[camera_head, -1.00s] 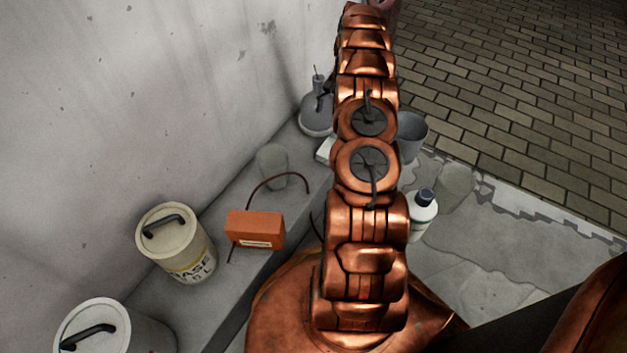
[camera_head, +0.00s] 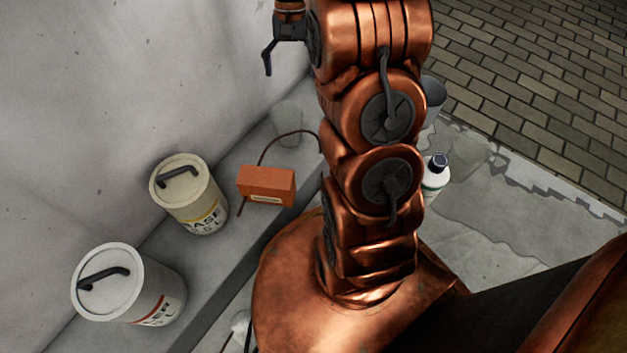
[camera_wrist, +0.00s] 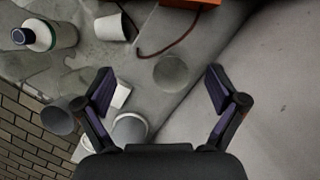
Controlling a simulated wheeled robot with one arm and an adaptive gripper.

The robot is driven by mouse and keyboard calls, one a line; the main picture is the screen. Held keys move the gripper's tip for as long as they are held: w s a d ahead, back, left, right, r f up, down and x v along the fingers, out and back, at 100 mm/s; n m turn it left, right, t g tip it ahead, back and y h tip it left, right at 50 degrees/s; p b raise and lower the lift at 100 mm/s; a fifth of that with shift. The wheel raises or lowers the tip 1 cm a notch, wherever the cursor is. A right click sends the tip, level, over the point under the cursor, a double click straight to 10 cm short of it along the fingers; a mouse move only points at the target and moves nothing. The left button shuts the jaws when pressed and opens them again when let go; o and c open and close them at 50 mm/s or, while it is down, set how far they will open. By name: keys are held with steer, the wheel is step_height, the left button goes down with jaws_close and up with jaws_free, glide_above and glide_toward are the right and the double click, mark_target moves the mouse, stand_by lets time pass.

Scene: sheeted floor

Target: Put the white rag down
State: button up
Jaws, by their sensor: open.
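My gripper (camera_wrist: 160,82) is open, with its two dark fingers spread wide and nothing held between them. In the head view one finger of my gripper (camera_head: 268,58) shows at the top, beside the wall. I cannot identify a white rag for sure. A small white item (camera_wrist: 121,95) shows beside the left finger in the wrist view, partly covered by it. A small white shape (camera_head: 240,322) also shows at the bottom of the head view, partly hidden by my base.
An orange box (camera_head: 266,184) with a cable and two lidded tubs, one yellow-banded (camera_head: 188,195) and one red-banded (camera_head: 125,285), stand on the ledge along the wall. A white bottle (camera_head: 436,176) stands right of my arm. A pale cup (camera_wrist: 113,27) lies in the wrist view.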

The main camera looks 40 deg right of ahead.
steer(key=s+a+r+n+h, duration=0.1)
steer(key=s+a+r+n, duration=0.35)
steer(key=s+a, duration=0.65)
steer(key=s+a+n+h, duration=0.1)
steer(key=s+a+n, duration=0.2)
steer(key=s, duration=1.4)
steer(key=shift+a+f+g, duration=0.3)
steer(key=shift+a+f, duration=0.1)
steer(key=shift+a, duration=0.25)
steer(key=shift+h, duration=0.3)
